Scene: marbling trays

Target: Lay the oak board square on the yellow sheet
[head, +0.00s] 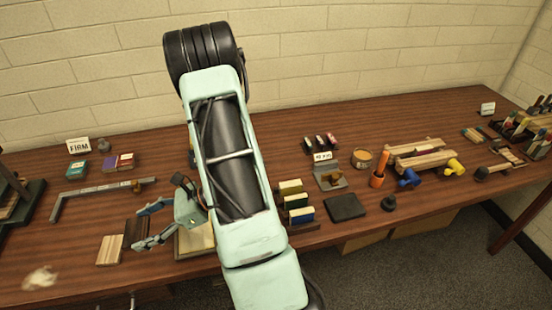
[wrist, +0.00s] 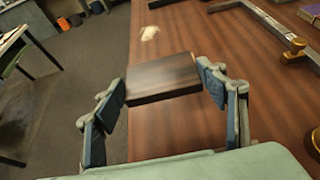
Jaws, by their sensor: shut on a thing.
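My gripper (head: 142,240) is left of my arm in the head view, its fingers on either side of a dark brown wooden board (head: 137,229). The wrist view shows this board (wrist: 162,78) flat between the two fingertips (wrist: 165,85). Whether it is raised off the table is hard to tell. A lighter, striped wooden board (head: 110,250) lies just left of it in the head view. I cannot tell for sure which board is the oak one. A pale yellow sheet (head: 197,240) lies right of my gripper, partly hidden by my arm.
A metal square (head: 90,190) lies behind on the table. A crumpled white thing (head: 40,278) is at the front left. Colored blocks (head: 298,205) and a dark slab (head: 345,207) are right of my arm. Bare table (head: 70,245) shows left of the striped board.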

